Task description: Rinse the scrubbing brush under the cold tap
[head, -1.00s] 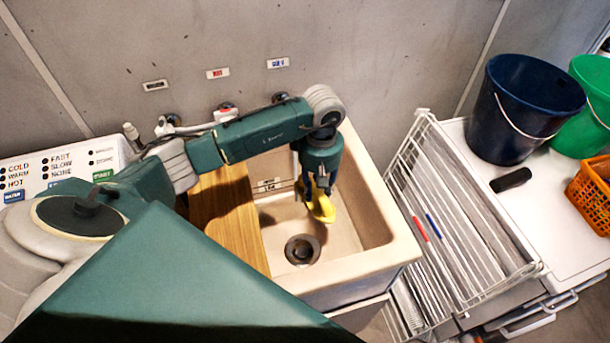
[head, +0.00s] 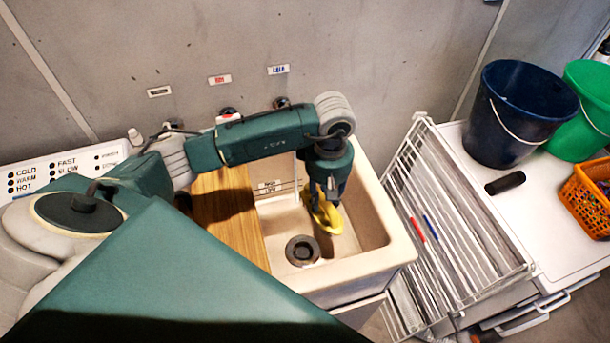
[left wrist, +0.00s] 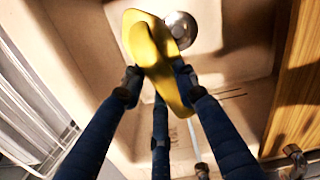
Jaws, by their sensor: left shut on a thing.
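The yellow scrubbing brush (head: 328,216) is inside the sink basin, above its floor. My left gripper (head: 322,195) reaches down into the sink and is shut on it. In the left wrist view the brush (left wrist: 152,55) is between the fingertips of my left gripper (left wrist: 157,82), with the metal drain (left wrist: 181,28) beyond it. A blue-labelled tap (head: 281,102) is on the wall behind my arm, mostly hidden. A thin pale vertical strip (head: 296,178) shows beside the gripper; I cannot tell whether it is water or pipe. My right gripper is out of view.
A wooden board (head: 228,212) covers the left of the sink (head: 372,262). A red-labelled tap (head: 228,114) is further left. A white wire rack (head: 440,230) stands close on the right. Beyond it are a blue bucket (head: 518,115), a green bucket and an orange basket.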

